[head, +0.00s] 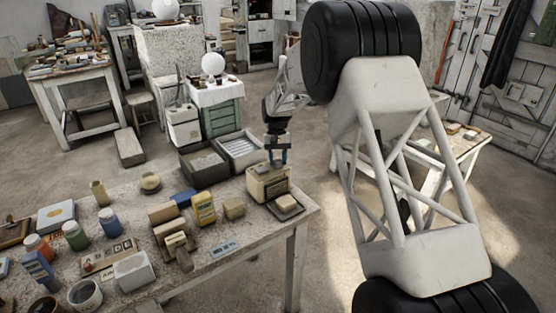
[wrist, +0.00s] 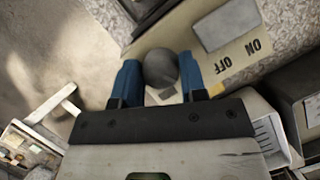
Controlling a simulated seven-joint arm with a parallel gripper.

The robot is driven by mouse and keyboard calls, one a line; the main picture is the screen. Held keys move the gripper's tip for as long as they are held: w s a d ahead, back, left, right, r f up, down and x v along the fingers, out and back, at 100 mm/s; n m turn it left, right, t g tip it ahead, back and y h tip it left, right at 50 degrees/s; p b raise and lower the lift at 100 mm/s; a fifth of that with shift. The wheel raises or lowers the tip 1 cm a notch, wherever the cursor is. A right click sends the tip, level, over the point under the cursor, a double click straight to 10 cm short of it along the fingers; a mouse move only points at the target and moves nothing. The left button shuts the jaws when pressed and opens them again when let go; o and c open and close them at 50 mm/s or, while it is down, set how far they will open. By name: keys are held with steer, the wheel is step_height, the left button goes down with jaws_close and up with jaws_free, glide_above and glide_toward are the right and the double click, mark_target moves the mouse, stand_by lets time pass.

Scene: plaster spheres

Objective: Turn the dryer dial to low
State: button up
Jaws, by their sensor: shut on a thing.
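The dryer (head: 268,186) is a cream box near the right end of the workbench. My gripper (head: 277,160) reaches down onto its top from behind. In the wrist view the dryer's cream panel (wrist: 185,42) shows a dark grey round dial (wrist: 160,66), a flat grey rectangle (wrist: 227,27) and the printed words ON and OFF. My gripper's two blue fingers (wrist: 160,84) stand on either side of the dial and are shut on it. The dial's setting marks are hidden or too small to read.
Open grey bins (head: 205,160) stand behind the dryer. A yellow device (head: 204,208) and several blocks and jars crowd the bench (head: 255,250) to the left.

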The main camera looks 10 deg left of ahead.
steer(key=shift+n, duration=0.6)
steer(key=o, duration=0.9)
steer(key=v, duration=0.7)
steer(key=shift+a+r, duration=0.2)
steer(key=shift+r, duration=0.2)
